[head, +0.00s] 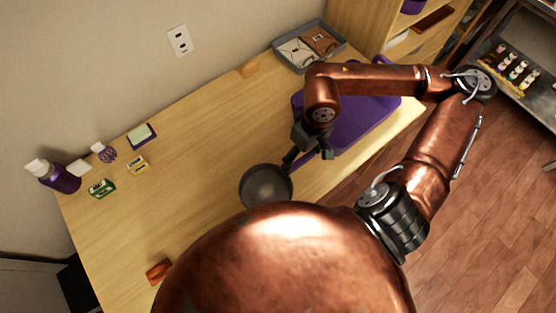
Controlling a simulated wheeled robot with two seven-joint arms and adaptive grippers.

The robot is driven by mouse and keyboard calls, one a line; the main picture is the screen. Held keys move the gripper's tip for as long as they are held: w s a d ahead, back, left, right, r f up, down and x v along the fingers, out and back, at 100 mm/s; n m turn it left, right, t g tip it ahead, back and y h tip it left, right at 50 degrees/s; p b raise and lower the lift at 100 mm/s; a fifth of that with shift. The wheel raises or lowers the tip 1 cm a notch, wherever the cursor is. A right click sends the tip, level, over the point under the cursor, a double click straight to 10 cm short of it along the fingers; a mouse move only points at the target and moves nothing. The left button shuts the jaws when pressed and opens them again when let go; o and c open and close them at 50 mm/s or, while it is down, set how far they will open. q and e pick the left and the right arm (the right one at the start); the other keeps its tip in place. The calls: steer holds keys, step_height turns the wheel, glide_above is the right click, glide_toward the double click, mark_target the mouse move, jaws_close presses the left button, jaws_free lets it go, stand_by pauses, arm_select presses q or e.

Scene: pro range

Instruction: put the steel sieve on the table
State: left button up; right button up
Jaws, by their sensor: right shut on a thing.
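The steel sieve (266,187) shows as a round dark grey bowl over the wooden table (200,165), near the table's front edge. My right gripper (290,163) is shut on the sieve at its upper right rim side. I cannot tell whether the sieve touches the table top or is held just above it. My copper body hides part of the table below the sieve. My left gripper is not in view.
A grey tray (310,46) with small items is at the back. A purple bottle (58,177) and several small items stand on the left. The table's middle is clear.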

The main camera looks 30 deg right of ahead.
steer(key=shift+w+a+f+b, duration=0.15)
steer(key=shift+w+a+f, duration=0.45)
steer(key=shift+w+f, duration=0.85)
steer(key=shift+w+a+f+b, duration=0.1)
steer(key=shift+w+a+f, duration=0.6)
steer(key=shift+f, duration=1.2)
steer(key=shift+w+a+f+b, duration=0.15)
steer(key=shift+w+a+f, duration=0.35)
steer(key=shift+w+f, duration=1)
steer(key=shift+s+f, duration=0.25)
steer(key=shift+f, duration=0.15)
steer(key=o, duration=1.9)
steer(key=shift+o, duration=0.2)
step_height(320, 180, up, 12)
steer(key=d, duration=0.1)
steer(key=shift+r+p, duration=0.2)
steer(key=shift+p, duration=0.25)
steer(key=shift+d, duration=0.1)
